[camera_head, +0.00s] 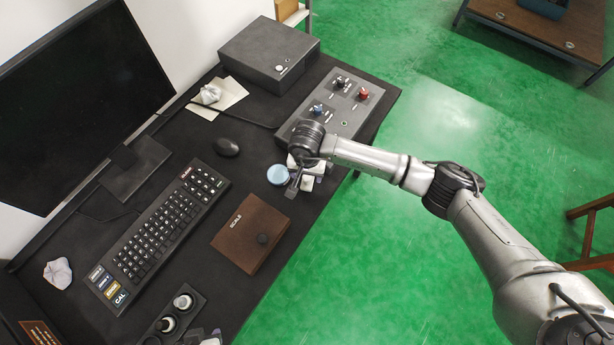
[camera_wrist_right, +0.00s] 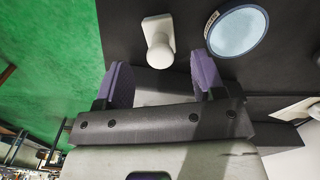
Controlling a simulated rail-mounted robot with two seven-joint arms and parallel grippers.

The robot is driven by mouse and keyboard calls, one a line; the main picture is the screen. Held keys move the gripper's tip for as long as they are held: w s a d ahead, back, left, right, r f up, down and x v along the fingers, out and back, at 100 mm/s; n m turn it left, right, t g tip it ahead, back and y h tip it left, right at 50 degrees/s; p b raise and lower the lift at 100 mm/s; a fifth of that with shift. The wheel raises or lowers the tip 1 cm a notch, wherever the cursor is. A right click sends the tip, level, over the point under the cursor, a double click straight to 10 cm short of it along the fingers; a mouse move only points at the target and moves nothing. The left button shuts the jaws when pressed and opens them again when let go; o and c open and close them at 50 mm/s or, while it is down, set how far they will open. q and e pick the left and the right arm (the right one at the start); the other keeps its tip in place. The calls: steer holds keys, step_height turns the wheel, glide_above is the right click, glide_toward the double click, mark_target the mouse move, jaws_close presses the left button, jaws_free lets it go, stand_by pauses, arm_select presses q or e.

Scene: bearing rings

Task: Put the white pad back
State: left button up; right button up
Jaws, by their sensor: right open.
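A small white piece (camera_wrist_right: 158,42) with a squarish end and a rounded end lies on the dark desk in the right wrist view. It looks like the white pad, though I cannot be sure. My right gripper (camera_wrist_right: 160,66) is open, with its two purple fingers apart and the white piece just beyond and between their tips. Nothing is clearly held. In the head view, my right gripper (camera_head: 298,184) is low over the desk's right edge and partly hides the white shapes there. Part of what may be my left gripper (camera_head: 204,337) shows at the bottom edge; its jaws are unclear.
A light blue disc (camera_head: 278,174) lies beside the right gripper and also shows in the wrist view (camera_wrist_right: 237,32). A brown scale (camera_head: 250,234), a control panel (camera_head: 345,103), a keyboard (camera_head: 158,234), a mouse (camera_head: 226,147) and a holder with round white-topped items (camera_head: 183,301) surround it.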

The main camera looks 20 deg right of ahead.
mark_target(307, 178)
arm_select(q)
steer(key=shift+r+p, duration=0.3)
steer(key=shift+r, duration=0.1)
arm_select(e)
step_height(307, 178, up, 6)
steer(key=shift+f, duration=0.2)
arm_select(q)
steer(key=shift+a, duration=0.15)
arm_select(e)
steer(key=shift+r, duration=0.7)
